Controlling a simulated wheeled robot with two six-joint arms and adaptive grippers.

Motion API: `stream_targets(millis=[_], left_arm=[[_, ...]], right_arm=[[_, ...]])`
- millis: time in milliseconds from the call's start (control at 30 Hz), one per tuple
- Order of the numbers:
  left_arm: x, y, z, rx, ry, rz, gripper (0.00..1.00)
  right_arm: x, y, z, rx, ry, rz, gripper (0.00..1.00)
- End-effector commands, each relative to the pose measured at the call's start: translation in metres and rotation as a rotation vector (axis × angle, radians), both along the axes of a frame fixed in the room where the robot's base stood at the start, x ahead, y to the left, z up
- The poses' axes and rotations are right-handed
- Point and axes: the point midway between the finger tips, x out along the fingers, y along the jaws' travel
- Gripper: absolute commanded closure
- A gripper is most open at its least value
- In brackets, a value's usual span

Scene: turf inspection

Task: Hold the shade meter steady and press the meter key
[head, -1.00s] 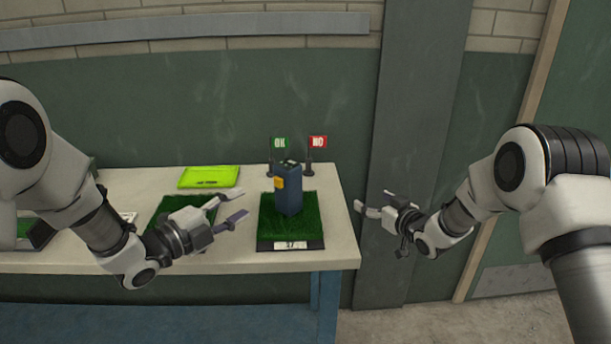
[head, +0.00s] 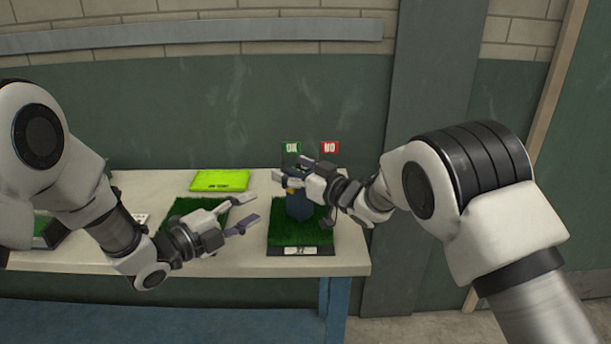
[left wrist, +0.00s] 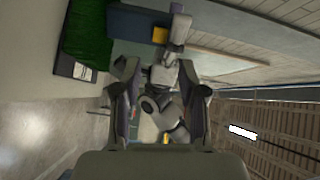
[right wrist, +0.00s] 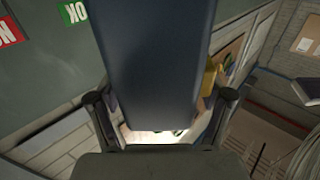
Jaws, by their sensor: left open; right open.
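The shade meter (head: 299,208) is a dark blue upright box on the right turf sample (head: 287,236). My right gripper (head: 292,178) is at its upper part and hides much of it in the head view. In the right wrist view the meter (right wrist: 155,55) stands between the open fingers, with gaps beside it. The yellow meter key (right wrist: 209,78) shows on its side there, and in the left wrist view (left wrist: 160,35). My left gripper (head: 247,210) is open and empty, left of the meter and apart from it.
A green OK flag (head: 291,148) and a red NO flag (head: 330,147) stand behind the meter. A lime-green tray (head: 219,181) lies at the table's back. Another turf sample (head: 190,213) is partly behind my left gripper. The table's right edge is close to the meter's turf.

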Motion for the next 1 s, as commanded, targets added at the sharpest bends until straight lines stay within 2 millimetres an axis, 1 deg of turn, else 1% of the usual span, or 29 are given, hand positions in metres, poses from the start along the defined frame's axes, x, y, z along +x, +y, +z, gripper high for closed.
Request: stream_targets(millis=[267,300,367,400,467,500,533,567,600,633,667,1000], left_arm=[[-0.0001,-0.0001,0.0000,0.000,0.000,0.000,0.58],[-0.0001,-0.0001,0.0000,0.000,0.000,0.000,0.58],[-0.0001,-0.0001,0.0000,0.000,0.000,0.000,0.58],[-0.0001,-0.0001,0.0000,0.000,0.000,0.000,0.58],[-0.0001,-0.0001,0.0000,0.000,0.000,0.000,0.58],[-0.0001,-0.0001,0.0000,0.000,0.000,0.000,0.58],[-0.0001,-0.0001,0.0000,0.000,0.000,0.000,0.58],[-0.0001,-0.0001,0.0000,0.000,0.000,0.000,0.69],[-0.0001,-0.0001,0.0000,0.000,0.000,0.000,0.83],[-0.0001,-0.0001,0.0000,0.000,0.000,0.000,0.94],[-0.0001,-0.0001,0.0000,0.000,0.000,0.000,1.00],[-0.0001,-0.0001,0.0000,0.000,0.000,0.000,1.00]], right_arm=[[0.0027,0.0025,-0.0005,0.000,0.001,-0.001,0.21],[0.0026,0.0025,-0.0005,0.000,0.001,-0.001,0.35],[0.0026,0.0023,-0.0004,0.000,0.001,-0.001,0.56],[0.0026,0.0023,-0.0004,0.000,0.001,-0.001,0.70],[0.0025,0.0023,-0.0004,0.000,0.001,-0.001,0.92],[0.0025,0.0023,-0.0004,0.000,0.001,-0.001,0.96],[0.0026,0.0022,-0.0005,0.000,0.001,-0.001,0.96],[0.0026,0.0022,-0.0004,0.000,0.001,-0.001,0.96],[0.0025,0.0021,-0.0004,0.000,0.001,-0.001,0.96],[0.0025,0.0021,-0.0004,0.000,0.001,-0.001,0.96],[0.0025,0.0021,-0.0004,0.000,0.001,-0.001,0.96],[0.0026,0.0021,-0.0004,0.000,0.001,-0.001,0.97]])
